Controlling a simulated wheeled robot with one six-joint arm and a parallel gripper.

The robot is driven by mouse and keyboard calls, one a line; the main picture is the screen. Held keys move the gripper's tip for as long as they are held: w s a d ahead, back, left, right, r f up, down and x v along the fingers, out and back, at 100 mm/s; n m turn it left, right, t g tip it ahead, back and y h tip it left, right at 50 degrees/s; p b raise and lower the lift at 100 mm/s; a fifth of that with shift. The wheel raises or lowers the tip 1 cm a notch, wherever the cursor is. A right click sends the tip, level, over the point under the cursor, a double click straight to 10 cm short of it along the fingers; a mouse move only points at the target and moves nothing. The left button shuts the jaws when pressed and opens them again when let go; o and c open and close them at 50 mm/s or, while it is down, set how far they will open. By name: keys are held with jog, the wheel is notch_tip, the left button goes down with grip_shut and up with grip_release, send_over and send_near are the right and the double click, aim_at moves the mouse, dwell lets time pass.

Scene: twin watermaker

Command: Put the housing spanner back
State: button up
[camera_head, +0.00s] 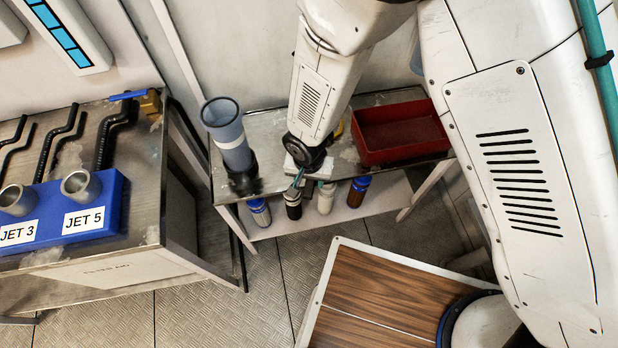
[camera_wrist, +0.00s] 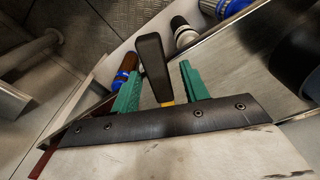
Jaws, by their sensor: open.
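The housing spanner shows in the wrist view as a black handle (camera_wrist: 152,58) with a short yellow part at its near end. The rest of it is hidden behind the dark edge of my gripper's body. My gripper (camera_wrist: 161,88) has its two green fingers apart, one on each side of the handle, with gaps between. In the head view, my gripper (camera_head: 298,179) is low at the front edge of the metal bench (camera_head: 270,128). A bit of yellow (camera_head: 339,130) shows beside my wrist there; I cannot tell if it is the spanner.
A red tray (camera_head: 400,135) stands on the bench to the right, a blue translucent housing (camera_head: 228,135) to the left. Several cartridges, one brown and blue (camera_head: 358,191), stand on the shelf below. A blue JET block (camera_head: 70,218) is on the left bench.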

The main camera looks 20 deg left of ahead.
notch_tip(320, 180, up, 13)
jog(key=w+d+r+m, duration=0.1)
jog(key=w+d+r, duration=0.2)
jog(key=d+r, duration=0.85)
jog(key=w+d+r, duration=0.2)
jog(key=d+r, duration=0.8)
jog(key=d, duration=0.2)
jog(key=s+d+r, duration=0.4)
jog(key=s+d, duration=0.3)
jog(key=d, duration=0.1)
jog(key=s+d+r, duration=0.5)
jog(key=s+d, duration=0.2)
jog(key=d, duration=0.1)
jog(key=shift+s+m+t, duration=0.25)
jog(key=shift+m+t, duration=0.05)
jog(key=shift+m, duration=0.1)
